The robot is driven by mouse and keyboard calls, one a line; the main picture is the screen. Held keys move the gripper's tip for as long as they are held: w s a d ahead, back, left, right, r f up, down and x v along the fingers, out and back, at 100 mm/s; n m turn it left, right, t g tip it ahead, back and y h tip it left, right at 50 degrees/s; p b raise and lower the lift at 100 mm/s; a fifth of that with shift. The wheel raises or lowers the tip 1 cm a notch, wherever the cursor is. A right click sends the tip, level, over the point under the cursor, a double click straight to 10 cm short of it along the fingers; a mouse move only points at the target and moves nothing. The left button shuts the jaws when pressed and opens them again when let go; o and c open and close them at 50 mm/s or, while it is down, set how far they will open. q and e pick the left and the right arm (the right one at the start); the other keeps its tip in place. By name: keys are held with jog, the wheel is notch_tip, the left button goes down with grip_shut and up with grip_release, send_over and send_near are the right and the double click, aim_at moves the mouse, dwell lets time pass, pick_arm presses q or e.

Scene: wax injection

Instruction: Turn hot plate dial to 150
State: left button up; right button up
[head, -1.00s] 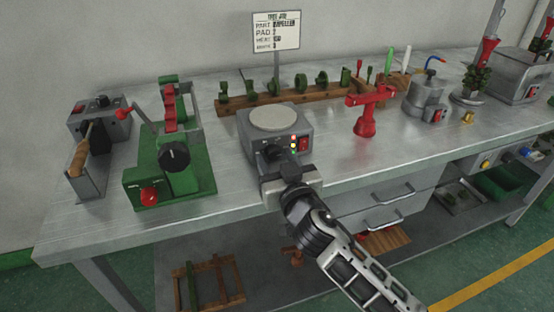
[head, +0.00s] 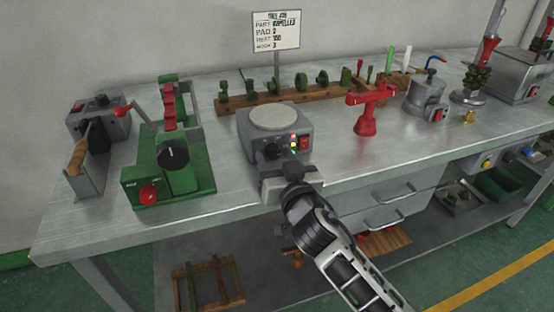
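The hot plate (head: 303,132) is a grey box with a round pale top, standing near the middle of the bench. Its front has a dark dial (head: 271,151), a small column of lit indicators and a red switch. The dial's scale is too small to read. My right gripper (head: 278,168) is right in front of the dial, low at the box's front face. Its fingertips are small and dark here, so I cannot tell whether they touch the dial or how far apart they are. My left gripper is out of view.
A sign (head: 276,31) behind the hot plate seems to read heat 150. A green machine (head: 175,185) with a black knob stands left, and a red stand (head: 365,118) stands right. A wooden rack (head: 300,100) of green parts lies behind. The front bench edge is near my arm.

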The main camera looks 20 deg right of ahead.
pick_arm(q)
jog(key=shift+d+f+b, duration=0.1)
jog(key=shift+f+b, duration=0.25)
jog(key=shift+b, duration=0.65)
pick_arm(e)
jog(key=s, duration=1.6)
jog(key=shift+d, duration=0.3)
pick_arm(q)
jog(key=p, duration=0.2)
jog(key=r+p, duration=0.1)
jog(key=p, duration=0.1)
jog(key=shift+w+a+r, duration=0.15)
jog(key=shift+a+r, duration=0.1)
pick_arm(e)
jog(key=s+a+f+n+g+y, duration=0.1)
jog(key=s+f+g, duration=0.2)
jog(key=f, duration=0.5)
jog(key=s+a+f+n+g+y, duration=0.1)
jog(key=s+f+g, duration=0.3)
jog(key=f, duration=0.4)
jog(key=shift+s+a+n+y, duration=0.15)
jog(key=shift+s+n+y, duration=0.25)
jog(key=shift+s+n, duration=0.15)
